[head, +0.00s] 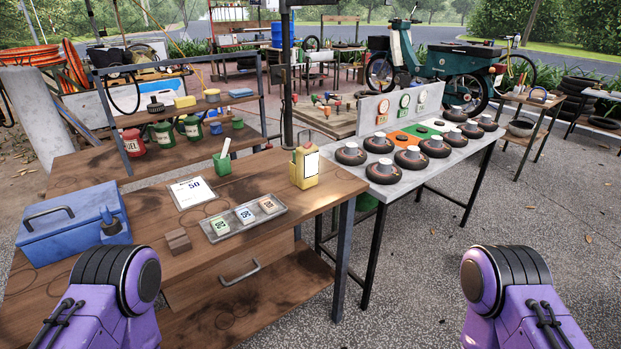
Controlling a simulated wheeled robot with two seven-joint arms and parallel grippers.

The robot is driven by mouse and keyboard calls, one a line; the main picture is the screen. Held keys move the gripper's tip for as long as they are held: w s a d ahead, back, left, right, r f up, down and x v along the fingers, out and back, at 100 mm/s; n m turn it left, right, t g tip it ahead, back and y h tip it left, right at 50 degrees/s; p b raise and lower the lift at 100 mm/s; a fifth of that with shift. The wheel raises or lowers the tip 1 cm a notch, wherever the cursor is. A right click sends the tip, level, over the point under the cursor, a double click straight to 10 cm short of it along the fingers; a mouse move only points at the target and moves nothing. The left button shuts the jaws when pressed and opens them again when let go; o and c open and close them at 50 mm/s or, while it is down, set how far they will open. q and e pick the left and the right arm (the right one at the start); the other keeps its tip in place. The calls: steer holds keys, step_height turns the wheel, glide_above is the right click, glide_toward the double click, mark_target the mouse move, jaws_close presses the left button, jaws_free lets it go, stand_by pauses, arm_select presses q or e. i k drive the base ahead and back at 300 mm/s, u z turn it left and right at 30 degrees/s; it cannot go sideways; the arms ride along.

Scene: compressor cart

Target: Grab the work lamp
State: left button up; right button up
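No thing is plainly recognisable as a work lamp. A yellow upright object with a white front panel (304,165) stands at the right back edge of the wooden bench (120,205); I cannot tell whether it is the lamp. Purple links of my two arms show at the bottom left and bottom right. Neither gripper is in view.
A blue toolbox (72,226), a grey tray (244,217) of small packets, a wooden block (177,241) and a green cup (222,163) are on the bench. A grey table (391,187) with several dark round pieces stands to the right.

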mark_target(304, 175)
steer(key=z, duration=1.35)
steer(key=i, duration=1.25)
steer(key=u, duration=1.8)
